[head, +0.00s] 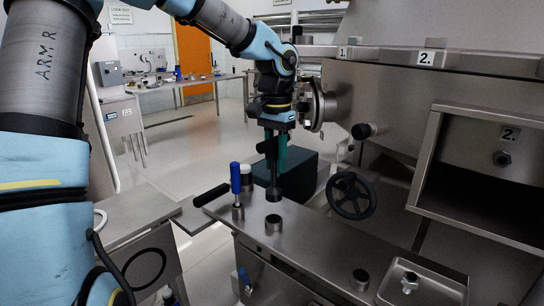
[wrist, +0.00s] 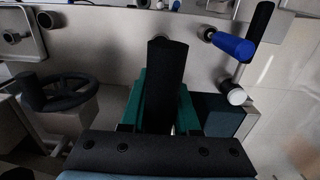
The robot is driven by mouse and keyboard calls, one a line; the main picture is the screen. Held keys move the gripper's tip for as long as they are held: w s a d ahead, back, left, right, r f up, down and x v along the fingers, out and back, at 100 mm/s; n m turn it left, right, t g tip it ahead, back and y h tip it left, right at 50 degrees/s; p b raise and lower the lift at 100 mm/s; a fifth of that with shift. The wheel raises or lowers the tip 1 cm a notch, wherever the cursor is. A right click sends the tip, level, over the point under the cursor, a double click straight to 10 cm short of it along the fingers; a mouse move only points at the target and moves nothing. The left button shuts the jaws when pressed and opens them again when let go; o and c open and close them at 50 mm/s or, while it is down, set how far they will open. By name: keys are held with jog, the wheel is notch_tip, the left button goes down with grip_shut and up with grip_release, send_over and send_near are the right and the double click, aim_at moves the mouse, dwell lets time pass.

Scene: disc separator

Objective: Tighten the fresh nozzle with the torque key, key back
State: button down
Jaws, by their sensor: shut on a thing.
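My gripper (head: 275,158) has teal fingers and points down over the left part of the steel shelf in the head view. It is shut on a black-handled tool, which looks like the torque key (head: 273,186). Its dark shaft hangs down to the shelf; I cannot tell whether its foot is in a holder or just above it. In the wrist view the key's black body (wrist: 166,75) lies between the teal fingers. A hex-headed fitting, perhaps the nozzle (head: 502,158), sits in the recess marked 2 at right. Another small metal fitting (head: 409,281) lies in the tray.
A blue-handled tool (head: 235,180) stands left of the key, beside a white-topped piece (head: 246,174). Short round holders (head: 273,223) and (head: 360,279) rise from the shelf (head: 315,250). A black handwheel (head: 351,195) and the steel housing (head: 385,90) bound the right side.

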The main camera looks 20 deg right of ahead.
aim_at(275, 186)
jog(key=shift+r, duration=0.15)
jog(key=shift+r+p, duration=0.2)
jog(key=shift+p, duration=0.2)
jog(key=shift+f+b, duration=1.95)
jog(key=shift+f, duration=1)
jog(key=shift+f+b, duration=0.6)
jog(key=shift+f, duration=0.4)
jog(key=shift+f+b, duration=0.6)
jog(key=shift+f, duration=0.2)
jog(key=c, duration=0.6)
grip_release()
jog(key=shift+o, duration=0.2)
